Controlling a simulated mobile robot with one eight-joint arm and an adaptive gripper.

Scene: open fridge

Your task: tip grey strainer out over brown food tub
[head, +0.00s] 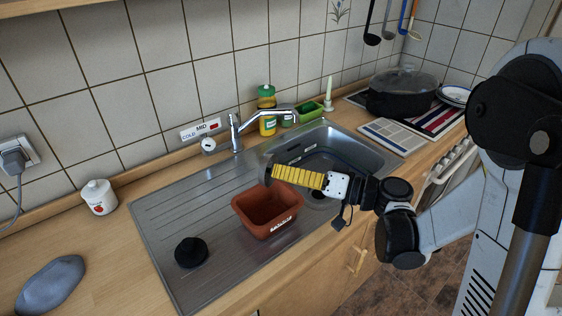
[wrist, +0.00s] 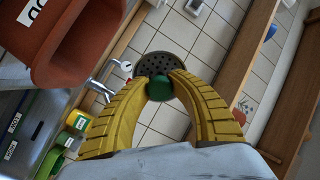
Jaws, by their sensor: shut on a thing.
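The brown food tub (head: 267,222) stands open-topped on the steel drainboard, beside the sink bowl. It also shows at the upper left of the wrist view (wrist: 75,75). My gripper (head: 272,175) is over the tub's far right rim in the head view. In the wrist view its yellow fingers (wrist: 162,82) curve in around the grey strainer (wrist: 160,62), a dark round disc with holes. The strainer shows edge-on in the head view (head: 268,174), so it looks tilted. A green round thing (wrist: 159,88) sits between the fingers against the strainer; I cannot tell if it is part of it.
A black round thing (head: 191,252) lies on the drainboard. A tap (head: 236,132) rises behind, with bottles (head: 267,112) near it. A white jar (head: 99,197) and grey oval thing (head: 50,284) are on the left counter. A black pot (head: 402,92) stands at right.

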